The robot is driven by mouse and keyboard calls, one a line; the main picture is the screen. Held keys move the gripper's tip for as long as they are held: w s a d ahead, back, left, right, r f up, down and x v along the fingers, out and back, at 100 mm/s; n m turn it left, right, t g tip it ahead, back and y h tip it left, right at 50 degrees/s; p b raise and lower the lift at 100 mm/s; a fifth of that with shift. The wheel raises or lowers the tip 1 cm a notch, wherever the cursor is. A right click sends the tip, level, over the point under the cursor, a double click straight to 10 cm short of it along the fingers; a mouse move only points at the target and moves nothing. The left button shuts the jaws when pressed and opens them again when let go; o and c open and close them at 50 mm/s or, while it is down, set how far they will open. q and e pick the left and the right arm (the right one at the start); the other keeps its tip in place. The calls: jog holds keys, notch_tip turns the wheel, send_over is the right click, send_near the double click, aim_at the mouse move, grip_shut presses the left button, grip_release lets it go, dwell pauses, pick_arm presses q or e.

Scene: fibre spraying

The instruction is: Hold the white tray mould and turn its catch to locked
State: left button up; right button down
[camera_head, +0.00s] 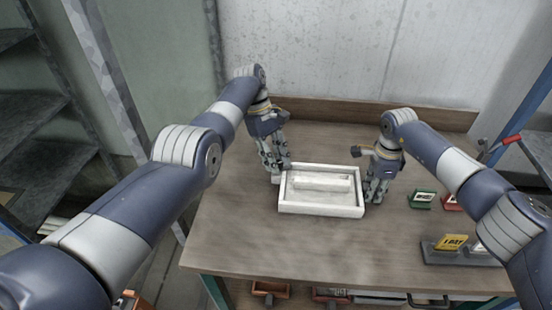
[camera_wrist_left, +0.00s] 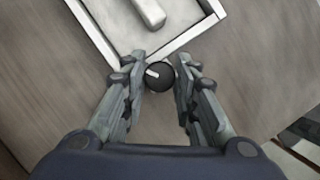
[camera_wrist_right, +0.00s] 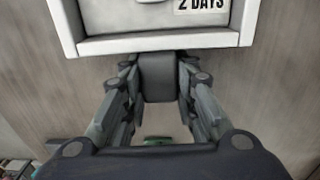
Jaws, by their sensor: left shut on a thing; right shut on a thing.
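The white tray mould (camera_head: 320,211) lies flat on the wooden table, with a long raised white block inside. My left gripper (camera_head: 276,172) is at its far left corner. In the left wrist view its fingers are shut on the catch, a round black knob (camera_wrist_left: 160,77) with a white pointer towards the upper left. My right gripper (camera_head: 374,195) is at the tray's right side. In the right wrist view its fingers are shut on a dark grey handle block (camera_wrist_right: 157,77) against the tray wall. A "2 DAYS" label (camera_wrist_right: 202,4) shows inside the tray. The fingers mostly hide knob and handle in the head view.
A green card holder (camera_head: 421,200) and a red one (camera_head: 451,203) stand to the right on the table (camera_head: 240,240). A grey stand with a yellow card (camera_head: 452,242) is at the front right. The table in front of the tray is clear. A wall stands behind.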

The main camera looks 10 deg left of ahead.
pick_arm(q)
jog(key=o, duration=1)
jog(key=shift+r, duration=0.1)
notch_tip(320, 180, up, 10)
jog(key=shift+f, duration=0.1)
